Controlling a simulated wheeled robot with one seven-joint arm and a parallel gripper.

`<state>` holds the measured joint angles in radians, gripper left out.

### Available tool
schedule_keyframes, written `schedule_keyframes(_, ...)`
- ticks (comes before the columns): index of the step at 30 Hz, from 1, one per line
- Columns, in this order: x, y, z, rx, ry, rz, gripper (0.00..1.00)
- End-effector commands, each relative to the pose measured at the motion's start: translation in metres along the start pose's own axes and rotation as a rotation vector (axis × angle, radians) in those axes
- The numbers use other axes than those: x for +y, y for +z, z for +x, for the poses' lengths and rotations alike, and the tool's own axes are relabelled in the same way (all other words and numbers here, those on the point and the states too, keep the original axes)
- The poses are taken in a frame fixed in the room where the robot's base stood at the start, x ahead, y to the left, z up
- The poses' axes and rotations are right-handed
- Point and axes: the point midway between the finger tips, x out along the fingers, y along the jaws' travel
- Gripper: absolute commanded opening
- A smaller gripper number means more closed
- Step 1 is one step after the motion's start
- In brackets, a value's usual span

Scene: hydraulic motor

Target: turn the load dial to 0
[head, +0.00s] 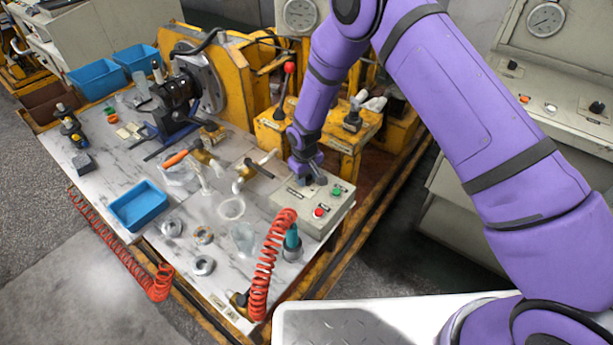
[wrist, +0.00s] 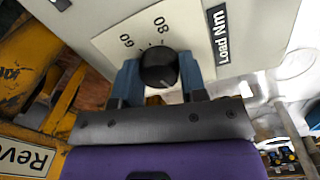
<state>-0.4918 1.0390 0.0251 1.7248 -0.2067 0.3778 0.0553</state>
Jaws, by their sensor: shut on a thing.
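The load dial (wrist: 158,68) is a round black knob on a pale panel, beside the label "Load Nm" (wrist: 219,35). The scale numbers 60 and 80 show next to it; the 0 mark is not in view. My gripper (wrist: 160,75) is shut on the dial, with one blue finger on each side of it. I cannot clearly read where the dial points. In the head view my gripper (head: 306,177) is at the grey control box (head: 300,212), over its far left part, and it hides the dial there.
A green button (head: 337,191) and a red button (head: 319,212) sit on the box near my gripper. A red-knobbed lever (head: 289,68) stands behind. A coiled red hose (head: 268,262) rises in front of the box. A blue tray (head: 138,205) lies farther left on the table.

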Motion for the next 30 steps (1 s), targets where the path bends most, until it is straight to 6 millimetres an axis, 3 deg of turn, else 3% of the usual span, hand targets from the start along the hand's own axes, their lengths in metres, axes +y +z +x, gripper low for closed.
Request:
schedule_keyframes(12, 0.0006, 0.0004, 0.0001, 0.010, 0.000, -0.191, 0.15)
schedule_keyframes(29, 0.0006, 0.0004, 0.0001, 0.011, 0.001, -0.218, 0.15)
schedule_keyframes(30, 0.0006, 0.0005, 0.0001, 0.011, 0.001, -0.217, 0.48)
